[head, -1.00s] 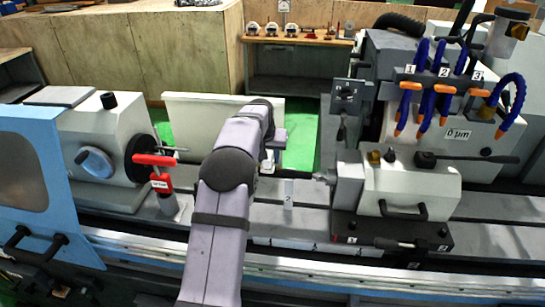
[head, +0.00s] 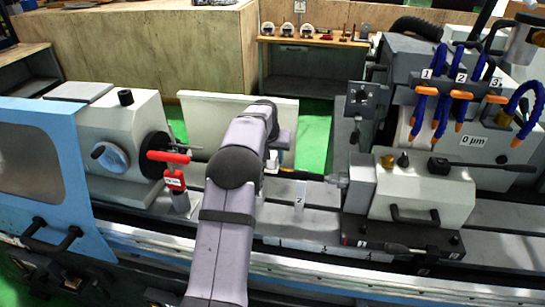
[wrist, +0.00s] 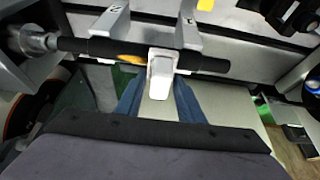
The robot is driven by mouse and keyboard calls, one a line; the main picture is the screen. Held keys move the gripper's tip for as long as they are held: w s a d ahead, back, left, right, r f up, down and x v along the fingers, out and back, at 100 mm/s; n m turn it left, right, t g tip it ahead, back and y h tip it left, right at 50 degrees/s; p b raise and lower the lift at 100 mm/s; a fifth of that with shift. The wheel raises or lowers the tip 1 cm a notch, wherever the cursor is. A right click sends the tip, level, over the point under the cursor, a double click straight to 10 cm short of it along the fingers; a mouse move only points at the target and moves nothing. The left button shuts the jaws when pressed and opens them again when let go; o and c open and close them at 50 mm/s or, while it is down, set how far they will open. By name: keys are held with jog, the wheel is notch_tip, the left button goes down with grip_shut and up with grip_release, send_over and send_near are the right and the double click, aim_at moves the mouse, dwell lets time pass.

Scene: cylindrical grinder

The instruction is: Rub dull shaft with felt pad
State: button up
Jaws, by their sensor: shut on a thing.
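A dark shaft (wrist: 105,48) runs across the wrist view over grey supports (wrist: 187,35) marked with numbers. Its left end meets a metal tip on the tailstock side; its right end is free in that view. A white felt pad (wrist: 160,72) lies across the shaft near its middle and appears to touch it. My gripper (wrist: 158,92) is shut on the pad's block, with a blue finger on each side. An orange patch (wrist: 130,60) shows beside the pad. In the head view my arm hides the gripper, the pad and most of the shaft.
The headstock (head: 105,125) with a red clamp (head: 168,157) stands at left. The tailstock (head: 420,190) stands at right, below blue coolant hoses (head: 445,90). A light blue door (head: 40,165) is at front left. A shelf with several small items (head: 310,40) is behind.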

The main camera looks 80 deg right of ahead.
jog(key=shift+s+a+f+p, duration=0.1)
jog(key=shift+s+p, duration=0.25)
jog(key=shift+s, duration=2.65)
jog(key=shift+w, duration=0.15)
jog(key=shift+w+r+p, duration=0.15)
jog(key=shift+w+p, duration=0.1)
jog(key=shift+w, duration=1.25)
jog(key=shift+w+r+p, duration=0.1)
jog(key=shift+w+p, duration=0.1)
jog(key=shift+w, duration=1.25)
jog(key=shift+r, duration=0.1)
jog(key=shift+r+p, duration=1)
jog(key=shift+r, duration=2.9)
